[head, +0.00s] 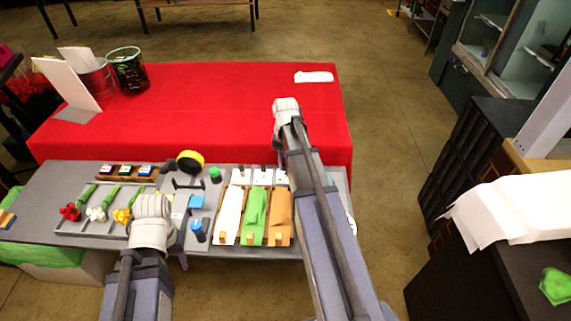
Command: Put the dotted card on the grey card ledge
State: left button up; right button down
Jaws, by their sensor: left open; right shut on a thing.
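My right gripper (286,104) is over the red-covered table near its front right part. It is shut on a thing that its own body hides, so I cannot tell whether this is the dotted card. Small white cards with dark marks (264,176) stand in a row at the back of the grey workbench, partly behind my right arm. A small grey flat piece (75,116), perhaps the card ledge, lies before a leaning white board at the red table's left end. My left gripper (152,206) is open over the workbench, right of the yellow flower.
The red table (210,105) is mostly bare, with a white item (314,77) at its back right and buckets (127,68) at its back left.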

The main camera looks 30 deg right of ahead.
jog(key=shift+f, duration=0.2)
dwell(0.4)
jog(key=c, duration=0.7)
grip_release()
jog(key=shift+o, duration=0.2)
jog(key=o, duration=0.4)
jog(key=shift+c, duration=0.2)
notch_tip(320, 180, up, 7)
jog(key=p, duration=0.6)
jog(key=shift+p, duration=0.35)
